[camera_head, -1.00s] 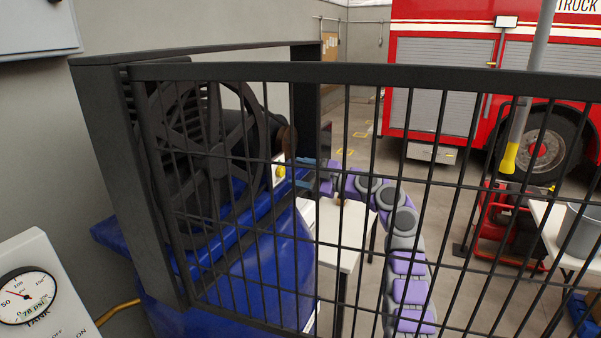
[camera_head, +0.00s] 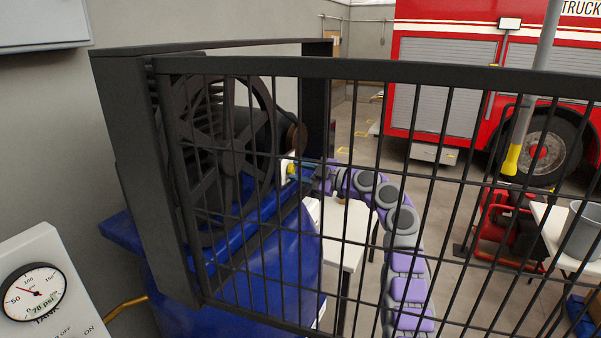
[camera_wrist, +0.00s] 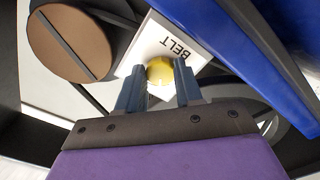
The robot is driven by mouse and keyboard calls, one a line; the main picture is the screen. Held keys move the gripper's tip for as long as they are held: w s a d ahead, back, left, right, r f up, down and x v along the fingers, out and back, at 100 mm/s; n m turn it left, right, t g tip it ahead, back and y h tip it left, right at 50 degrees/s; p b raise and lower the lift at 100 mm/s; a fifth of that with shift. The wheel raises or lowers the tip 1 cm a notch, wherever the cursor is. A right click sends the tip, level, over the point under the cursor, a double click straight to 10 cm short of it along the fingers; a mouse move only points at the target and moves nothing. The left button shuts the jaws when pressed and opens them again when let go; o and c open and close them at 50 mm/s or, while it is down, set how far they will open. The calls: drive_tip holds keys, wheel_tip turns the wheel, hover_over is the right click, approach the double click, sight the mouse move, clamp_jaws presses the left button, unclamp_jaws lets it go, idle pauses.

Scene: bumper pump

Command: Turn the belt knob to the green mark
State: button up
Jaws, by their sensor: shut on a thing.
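The yellow belt knob (camera_wrist: 160,71) sits on a white plate marked BELT (camera_wrist: 152,45), which reads upside down in the wrist view. My gripper (camera_wrist: 158,68) has one dark blue finger on each side of the knob and is shut on it. In the head view the knob (camera_head: 291,169) and my gripper (camera_head: 301,172) are small and partly behind the mesh guard. I cannot make out a green mark; the fingers cover part of the plate.
A black mesh guard (camera_head: 340,68) stands in front of the large dark flywheel (camera_head: 215,150) and blue tank (camera_head: 245,280). A brown disc (camera_wrist: 70,43) is beside the plate. A pressure gauge (camera_head: 34,292) is at lower left. A white table (camera_head: 345,225) stands behind the mesh.

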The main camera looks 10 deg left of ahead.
drive_tip(key=shift+r+m, duration=0.1)
drive_tip(key=shift+m, duration=0.2)
drive_tip(key=m, duration=0.4)
drive_tip(key=shift+r, duration=0.1)
drive_tip(key=m, duration=0.5)
drive_tip(key=shift+m, duration=0.4)
drive_tip(key=o, duration=0.7)
drive_tip(key=shift+c, duration=0.2)
drive_tip(key=o, duration=0.4)
drive_tip(key=shift+w+a+f, duration=0.1)
drive_tip(key=shift+f, duration=0.1)
